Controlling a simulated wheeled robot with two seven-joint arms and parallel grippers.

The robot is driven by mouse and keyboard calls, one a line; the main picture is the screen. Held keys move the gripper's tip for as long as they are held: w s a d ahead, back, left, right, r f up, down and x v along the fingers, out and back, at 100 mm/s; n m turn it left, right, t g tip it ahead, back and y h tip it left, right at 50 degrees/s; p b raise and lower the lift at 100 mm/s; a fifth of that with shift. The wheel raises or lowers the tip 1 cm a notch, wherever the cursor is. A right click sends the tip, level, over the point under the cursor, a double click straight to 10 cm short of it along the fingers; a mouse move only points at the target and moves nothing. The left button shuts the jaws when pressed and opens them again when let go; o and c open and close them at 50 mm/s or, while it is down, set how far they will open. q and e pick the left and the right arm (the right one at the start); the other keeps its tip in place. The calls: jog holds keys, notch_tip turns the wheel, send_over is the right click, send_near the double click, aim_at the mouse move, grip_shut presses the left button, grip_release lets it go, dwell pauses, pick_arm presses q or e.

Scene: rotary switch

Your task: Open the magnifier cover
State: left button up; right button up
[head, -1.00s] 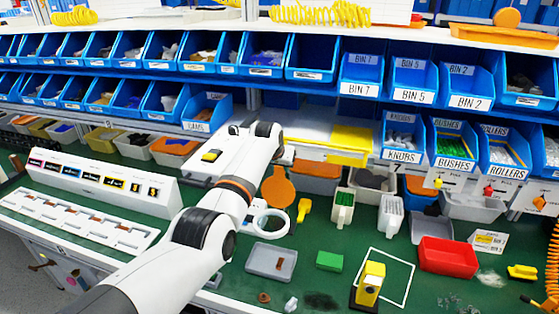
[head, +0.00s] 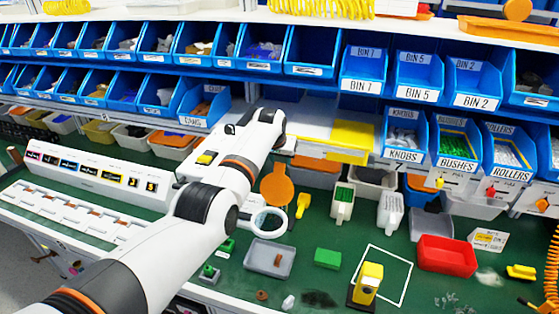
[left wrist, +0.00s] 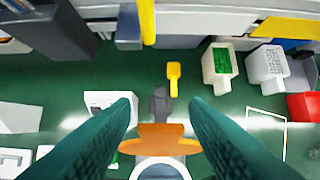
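The magnifier is a white ring (head: 287,221) with a clear lens, standing on the green bench in the middle of the head view; its rim also shows at the bottom of the left wrist view (left wrist: 160,161). Its round orange cover (head: 277,188) stands raised behind the ring, off the lens. The cover appears nearly edge-on in the left wrist view (left wrist: 160,140). My left gripper (left wrist: 163,104) is open and empty, its teal fingers on either side of the cover in that view; I cannot tell whether they touch it. My arm hides the fingers in the head view. My right gripper is out of view.
A yellow scoop-like piece (head: 302,204) stands just right of the cover. A grey tray (head: 270,259), green block (head: 327,258), yellow-and-black device (head: 367,284) and red bin (head: 446,254) occupy the bench. Blue bins (head: 403,135) line the back.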

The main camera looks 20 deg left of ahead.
pick_arm(q)
jog(key=shift+o, duration=1)
jog(key=shift+f, duration=0.15)
jog(key=shift+w+f, duration=0.15)
jog(key=shift+f, duration=0.1)
jog(key=shift+p+v, duration=0.45)
jog(key=shift+v, duration=0.65)
jog(key=b+v, duration=0.2)
jog(key=v, duration=0.8)
jog(key=shift+f, duration=0.1)
